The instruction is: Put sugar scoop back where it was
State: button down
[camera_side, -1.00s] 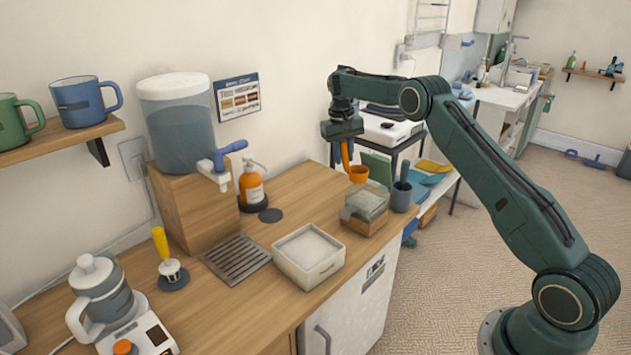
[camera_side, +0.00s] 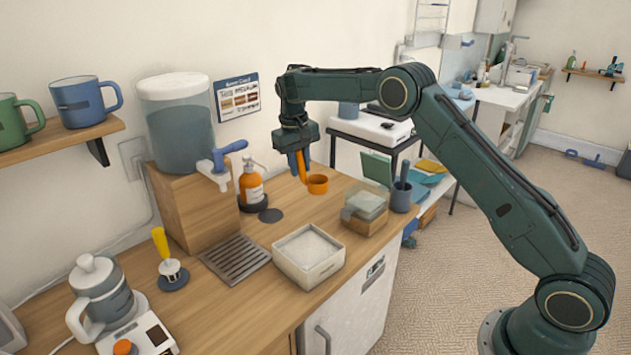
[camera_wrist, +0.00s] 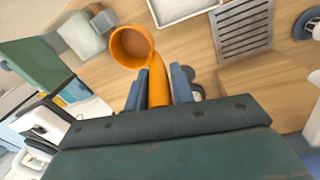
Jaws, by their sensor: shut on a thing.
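An orange sugar scoop (camera_side: 317,184) hangs from my gripper (camera_side: 299,164), cup down and handle up, above the back of the wooden counter. My gripper is shut on the handle. In the wrist view the scoop's round cup (camera_wrist: 131,46) shows beyond the fingers (camera_wrist: 158,88), with the handle between them. A white open bin of sugar (camera_side: 308,255) stands on the counter in front of the scoop. A clear lidded container (camera_side: 365,208) stands to the right of the scoop. A dark cup holding an upright tool (camera_side: 402,193) stands further right.
An orange pump bottle (camera_side: 251,187) and a water dispenser (camera_side: 178,130) stand to the left of my gripper. A metal drip grate (camera_side: 236,259) and a yellow-handled tool (camera_side: 163,250) are at the front left. A dark round disc (camera_side: 270,215) lies flat beside the bottle.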

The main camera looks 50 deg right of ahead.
jog(key=s+a+r+n, duration=0.1)
jog(key=s+a+n, duration=0.1)
jog(key=a, duration=1.1)
jog(key=s+a+r+n, duration=0.2)
jog(key=s+a, duration=0.3)
jog(key=a, duration=0.8)
jog(key=shift+n, duration=0.6)
jog(key=shift+a+f, duration=0.1)
jog(key=shift+f, duration=0.05)
notch_tip(320, 180, down, 20)
jog(key=shift+r, duration=0.1)
jog(key=c, duration=1.2)
grip_release()
